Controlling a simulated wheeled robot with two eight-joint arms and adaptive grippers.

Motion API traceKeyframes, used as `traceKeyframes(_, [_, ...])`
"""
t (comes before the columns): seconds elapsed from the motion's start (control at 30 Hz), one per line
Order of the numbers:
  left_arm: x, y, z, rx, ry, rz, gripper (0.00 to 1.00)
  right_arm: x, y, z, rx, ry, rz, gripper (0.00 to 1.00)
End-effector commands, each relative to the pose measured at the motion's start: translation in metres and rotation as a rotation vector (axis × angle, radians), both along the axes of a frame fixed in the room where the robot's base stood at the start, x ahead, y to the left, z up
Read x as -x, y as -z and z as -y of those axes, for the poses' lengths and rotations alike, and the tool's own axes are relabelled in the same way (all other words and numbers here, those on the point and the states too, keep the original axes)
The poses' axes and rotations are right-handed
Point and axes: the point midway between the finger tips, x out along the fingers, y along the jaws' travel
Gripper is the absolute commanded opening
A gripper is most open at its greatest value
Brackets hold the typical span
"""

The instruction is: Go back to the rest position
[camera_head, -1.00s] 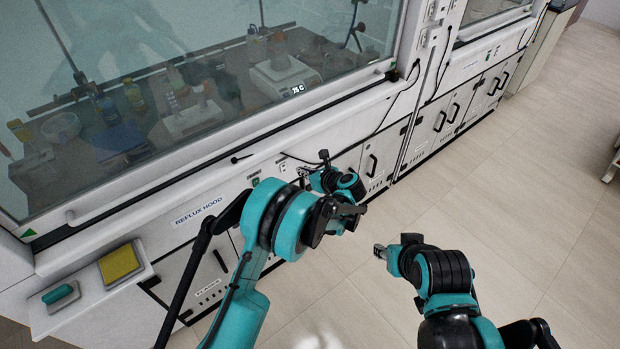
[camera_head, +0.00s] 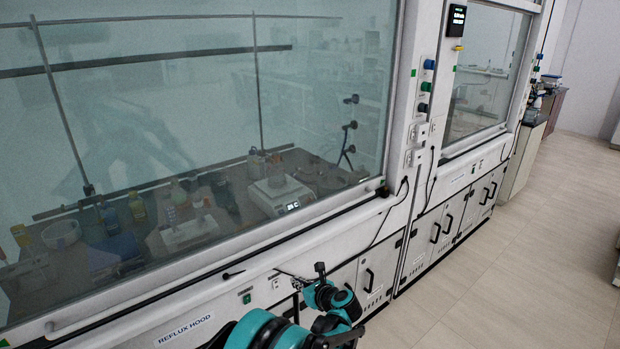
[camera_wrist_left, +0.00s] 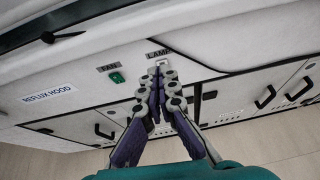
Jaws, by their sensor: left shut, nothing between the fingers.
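My left gripper (camera_head: 299,283) is at the bottom of the head view, in front of the lower front panel of the reflux hood (camera_head: 130,308). In the left wrist view its two fingers (camera_wrist_left: 160,66) are closed together, with nothing held between them. The fingertips overlap the panel close to the lamp switch (camera_wrist_left: 163,62); I cannot tell whether they touch it. The green fan switch (camera_wrist_left: 117,77) is to their left. My right gripper is out of view.
The glass sash (camera_head: 200,90) of the reflux hood is down in front of a hotplate (camera_head: 281,195) and several bottles. A second hood (camera_head: 485,95) stands to the right. Open floor (camera_head: 510,270) lies at the right.

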Motion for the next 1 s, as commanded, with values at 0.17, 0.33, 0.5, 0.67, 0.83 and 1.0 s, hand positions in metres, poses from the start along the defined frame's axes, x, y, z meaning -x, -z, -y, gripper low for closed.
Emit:
traceKeyframes(0.17, [-0.018,-0.109,-0.022,-0.259,0.191,0.092,0.00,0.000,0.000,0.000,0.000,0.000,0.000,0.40])
traceKeyframes(0.33, [-0.010,-0.240,-0.028,-0.720,0.473,0.153,0.00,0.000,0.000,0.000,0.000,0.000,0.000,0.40])
traceKeyframes(0.5, [0.034,-0.313,-0.014,-1.236,0.756,0.115,0.00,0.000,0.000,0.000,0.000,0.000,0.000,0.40])
traceKeyframes(0.67, [0.100,-0.316,-0.003,-1.721,1.033,-0.018,0.00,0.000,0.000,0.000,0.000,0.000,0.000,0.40])
traceKeyframes(0.83, [0.188,-0.259,-0.017,-2.181,1.374,-0.258,0.00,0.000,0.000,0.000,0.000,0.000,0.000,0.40])
traceKeyframes(1.0, [0.282,-0.180,-0.063,-2.487,1.757,-0.557,0.00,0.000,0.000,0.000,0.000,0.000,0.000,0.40])
